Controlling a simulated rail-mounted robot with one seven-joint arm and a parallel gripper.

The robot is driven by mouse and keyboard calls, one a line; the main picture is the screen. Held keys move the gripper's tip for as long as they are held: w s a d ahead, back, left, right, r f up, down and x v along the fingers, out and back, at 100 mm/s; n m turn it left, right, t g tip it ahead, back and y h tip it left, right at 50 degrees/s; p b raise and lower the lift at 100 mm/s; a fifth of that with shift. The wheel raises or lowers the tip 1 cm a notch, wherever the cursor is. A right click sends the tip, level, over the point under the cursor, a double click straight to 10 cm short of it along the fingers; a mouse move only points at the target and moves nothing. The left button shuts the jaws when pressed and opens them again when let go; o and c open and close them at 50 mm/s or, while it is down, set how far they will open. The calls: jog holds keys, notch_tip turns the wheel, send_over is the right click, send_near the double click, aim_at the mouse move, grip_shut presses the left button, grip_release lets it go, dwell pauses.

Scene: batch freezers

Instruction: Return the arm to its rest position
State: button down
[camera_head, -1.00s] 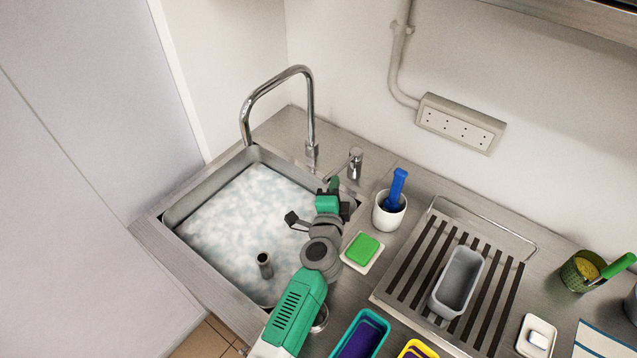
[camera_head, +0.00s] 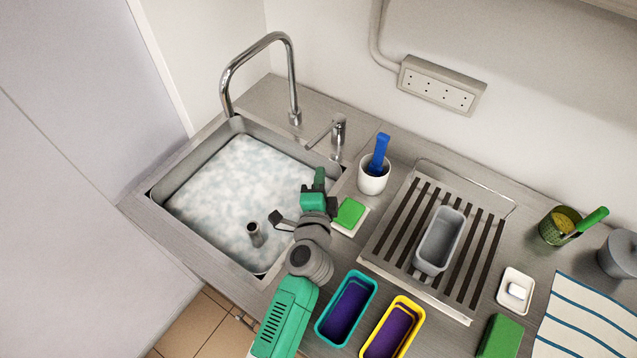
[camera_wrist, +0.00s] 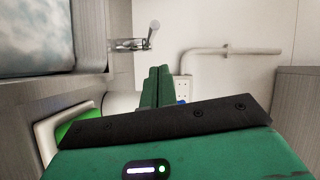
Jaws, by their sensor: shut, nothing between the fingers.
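My gripper (camera_head: 318,178) is at the end of my green and grey arm, over the right rim of the sink (camera_head: 215,262), between the foamy water and the green sponge. In the wrist view my gripper's green fingers (camera_wrist: 156,86) lie side by side, shut, with nothing held. They point toward the wall and the outlet strip. My arm is bent and rises from the bottom of the head view.
A tap (camera_head: 293,80) stands behind the sink. To the right are a green sponge (camera_head: 349,212), a white cup (camera_head: 373,180) with a blue-handled brush, a slatted rack (camera_head: 385,235) with a grey tub (camera_head: 440,243), and teal (camera_head: 322,327) and yellow (camera_head: 421,318) bins.

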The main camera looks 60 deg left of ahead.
jog(key=shift+v, duration=1.5)
